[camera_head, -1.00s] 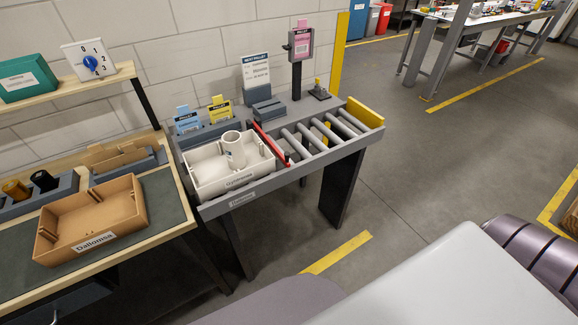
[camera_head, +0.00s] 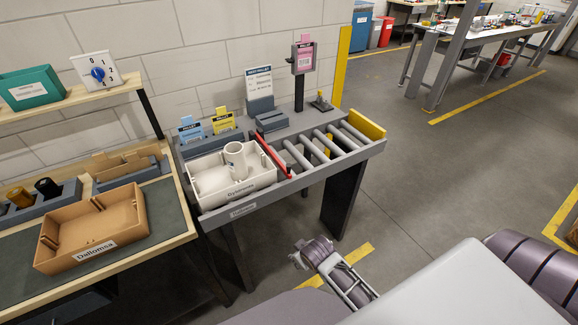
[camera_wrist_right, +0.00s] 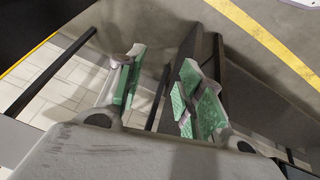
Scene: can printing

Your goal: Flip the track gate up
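The track gate is a red bar (camera_head: 272,156) lying low across the grey roller track in the head view. It sits just right of a white tray (camera_head: 211,187) with an upright white cylinder (camera_head: 236,160) in it. My right gripper (camera_head: 298,256) is small and low in the head view, in front of the track and apart from the gate. In the right wrist view its two green-padded fingers (camera_wrist_right: 158,85) are spread with nothing between them. My left gripper is not in view.
Bare rollers (camera_head: 319,147) end at a yellow stop (camera_head: 366,124) on the right. A pink card post (camera_head: 300,75) and a card holder (camera_head: 262,103) stand behind the track. A brown tray (camera_head: 90,228) is on the left bench. Open floor lies in front and to the right.

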